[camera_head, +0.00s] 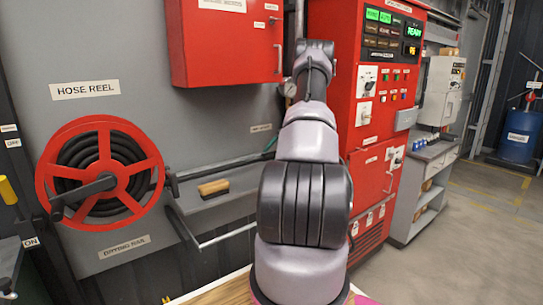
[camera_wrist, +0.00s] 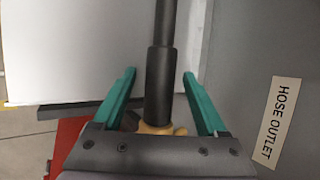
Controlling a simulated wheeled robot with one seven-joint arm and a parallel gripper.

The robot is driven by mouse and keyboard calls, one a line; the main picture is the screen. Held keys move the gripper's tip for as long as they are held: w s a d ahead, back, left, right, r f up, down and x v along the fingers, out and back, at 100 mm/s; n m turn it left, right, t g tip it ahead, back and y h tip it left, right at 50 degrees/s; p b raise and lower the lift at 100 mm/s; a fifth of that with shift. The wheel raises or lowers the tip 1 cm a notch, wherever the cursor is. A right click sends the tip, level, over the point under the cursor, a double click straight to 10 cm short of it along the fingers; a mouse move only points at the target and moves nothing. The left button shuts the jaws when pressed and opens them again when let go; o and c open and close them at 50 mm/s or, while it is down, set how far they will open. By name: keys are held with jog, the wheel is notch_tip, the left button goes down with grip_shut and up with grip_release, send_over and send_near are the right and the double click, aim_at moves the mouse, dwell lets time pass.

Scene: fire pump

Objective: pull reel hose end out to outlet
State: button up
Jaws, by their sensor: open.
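The red hose reel (camera_head: 150,165) is mounted on the grey wall at the left of the head view, with black hose (camera_head: 75,152) coiled inside it. In the wrist view, my gripper (camera_wrist: 159,73) has its two teal fingers apart. A dark stepped cylinder (camera_wrist: 158,85) lies between them, with a tan piece (camera_wrist: 155,129) at its lower end near the palm. I cannot tell whether this cylinder is the hose end or an outlet part. Gaps show on both sides of it. A "HOSE OUTLET" label (camera_wrist: 277,120) is on the grey surface to the right.
A red wall box (camera_head: 225,45) hangs above, and a red control cabinet (camera_head: 345,130) stands right of my arm. A rail (camera_head: 225,236) and a shelf with a tan block (camera_head: 214,187) lie between reel and cabinet.

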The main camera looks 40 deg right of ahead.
jog(key=shift+r, duration=0.1)
jog(key=v, duration=1)
jog(key=shift+r, duration=0.25)
jog(key=shift+s+d, duration=0.15)
